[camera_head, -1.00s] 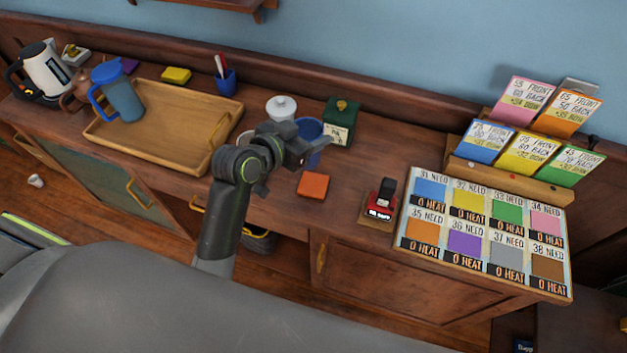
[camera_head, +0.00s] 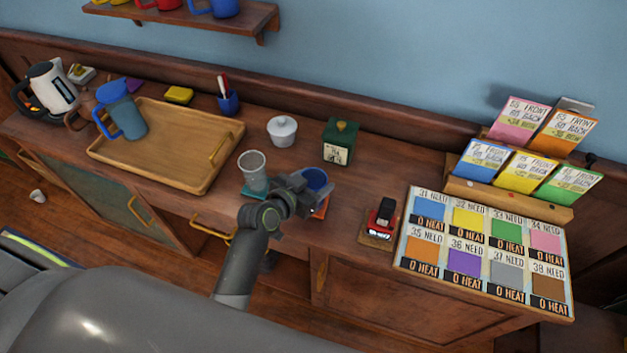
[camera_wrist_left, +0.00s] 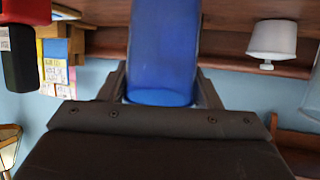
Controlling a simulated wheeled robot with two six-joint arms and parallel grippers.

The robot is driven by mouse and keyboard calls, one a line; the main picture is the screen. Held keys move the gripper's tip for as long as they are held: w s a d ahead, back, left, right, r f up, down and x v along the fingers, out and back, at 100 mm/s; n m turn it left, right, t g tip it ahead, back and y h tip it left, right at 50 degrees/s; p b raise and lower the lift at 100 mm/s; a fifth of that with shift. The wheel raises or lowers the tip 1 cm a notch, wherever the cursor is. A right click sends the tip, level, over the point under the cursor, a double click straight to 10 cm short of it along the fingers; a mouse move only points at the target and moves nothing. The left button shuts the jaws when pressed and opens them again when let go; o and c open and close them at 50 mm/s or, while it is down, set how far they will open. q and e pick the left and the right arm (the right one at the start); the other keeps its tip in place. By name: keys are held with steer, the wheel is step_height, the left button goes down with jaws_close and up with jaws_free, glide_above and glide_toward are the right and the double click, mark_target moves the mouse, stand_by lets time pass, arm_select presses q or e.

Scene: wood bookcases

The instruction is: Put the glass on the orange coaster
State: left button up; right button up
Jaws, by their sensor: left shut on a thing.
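A blue glass (camera_head: 316,178) is between the fingers of my left gripper (camera_head: 304,188), which is shut on it. The glass is upright. It also fills the top middle of the left wrist view (camera_wrist_left: 165,50), between the two dark fingers. The orange coaster (camera_head: 321,209) shows just below the glass and gripper, partly hidden by them. The glass is over or on the coaster; I cannot tell whether they touch. A clear grey glass (camera_head: 253,168) stands on a teal coaster (camera_head: 247,192) to the left of the gripper. My right gripper is not in view.
A wooden tray (camera_head: 190,185) lies left. The counter's front edge is close.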

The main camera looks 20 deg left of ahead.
arm_select(q)
steer(key=o, duration=0.9)
steer(key=shift+f, duration=0.15)
steer(key=o, duration=0.5)
steer(key=shift+r, duration=0.2)
steer(key=b+v, duration=0.2)
steer(key=v, duration=1)
